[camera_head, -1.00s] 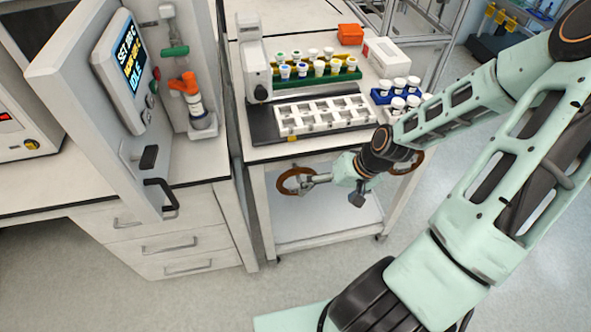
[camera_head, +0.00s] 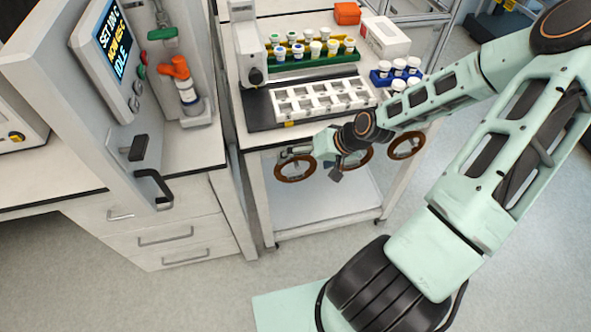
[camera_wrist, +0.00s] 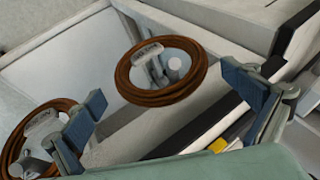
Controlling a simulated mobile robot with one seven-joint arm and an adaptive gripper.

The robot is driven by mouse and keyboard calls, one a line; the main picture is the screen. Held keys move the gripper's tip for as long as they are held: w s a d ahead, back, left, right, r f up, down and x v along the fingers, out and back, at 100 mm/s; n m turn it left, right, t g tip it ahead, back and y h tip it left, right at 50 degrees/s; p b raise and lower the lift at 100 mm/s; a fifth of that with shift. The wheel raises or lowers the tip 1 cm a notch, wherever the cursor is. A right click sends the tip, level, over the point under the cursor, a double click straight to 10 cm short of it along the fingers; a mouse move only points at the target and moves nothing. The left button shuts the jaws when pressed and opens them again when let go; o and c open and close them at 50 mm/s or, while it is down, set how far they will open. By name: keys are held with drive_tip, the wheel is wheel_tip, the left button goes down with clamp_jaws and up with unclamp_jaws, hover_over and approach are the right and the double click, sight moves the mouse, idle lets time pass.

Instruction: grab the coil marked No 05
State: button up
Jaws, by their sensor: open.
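Brown coils hang along the front of the cart, under its top. In the head view one is at the left (camera_head: 295,179), one in the middle (camera_head: 366,158) is partly hidden by my arm, and one is at the right (camera_head: 406,146). My gripper (camera_head: 292,154) is open and points left, over the upper part of the left coil. In the wrist view a coil (camera_wrist: 196,84) with a white tag hangs on a peg, ahead of and between my open blue-padded fingers (camera_wrist: 170,104). Another coil (camera_wrist: 13,150) lies behind the left finger. The tag numbers are too small to read.
On the cart top (camera_head: 262,139) stand a white slotted tray (camera_head: 322,108), a green vial rack (camera_head: 290,80), a blue vial rack (camera_head: 382,81) and a white box (camera_head: 386,37). A cabinet with drawers (camera_head: 165,235) stands close on the left.

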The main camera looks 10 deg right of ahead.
sight(296, 173)
drive_tip(key=shift+x, duration=2.5)
drive_tip(key=shift+s, duration=0.1)
drive_tip(key=shift+c, duration=0.4)
drive_tip(key=c, duration=0.9)
drive_tip(key=shift+r, duration=0.65)
wheel_tip(296, 173, up, 2)
drive_tip(key=shift+d+r, duration=0.1)
drive_tip(key=shift+r, duration=0.05)
drive_tip(key=s+p, duration=1)
drive_tip(key=s, duration=0.8)
drive_tip(key=shift+p, duration=0.3)
